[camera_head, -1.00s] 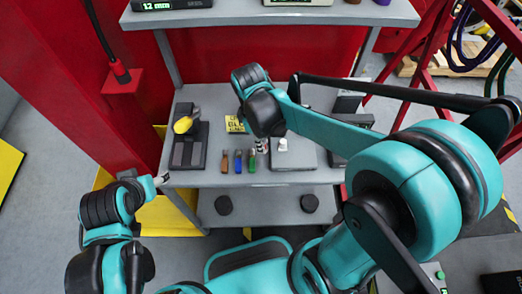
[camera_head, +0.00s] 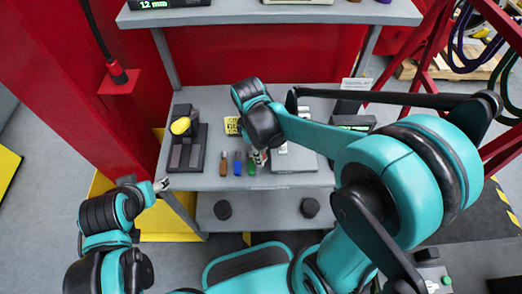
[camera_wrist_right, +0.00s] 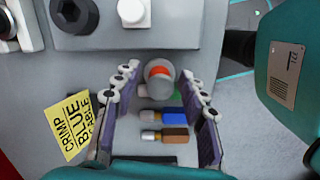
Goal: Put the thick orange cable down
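In the right wrist view a short round grey piece with an orange-red band (camera_wrist_right: 158,74) stands between the fingertips of my right gripper (camera_wrist_right: 160,88). It may be the thick orange cable, seen nearly end on. The fingers are spread, with gaps seeming to show on both sides of it. In the head view the right gripper (camera_head: 260,157) is low over the grey table (camera_head: 215,182), just right of a green piece (camera_head: 250,162). Its fingers partly hide what is between them. My left gripper (camera_head: 160,185) is beside the table's left edge; its fingers are too small to judge.
A blue piece (camera_head: 238,163) and an orange-brown piece (camera_head: 223,163) lie left of the green one. A yellow note (camera_wrist_right: 72,125) reads "CRIMP BLUE CABLE". A grey box (camera_head: 300,163) lies right.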

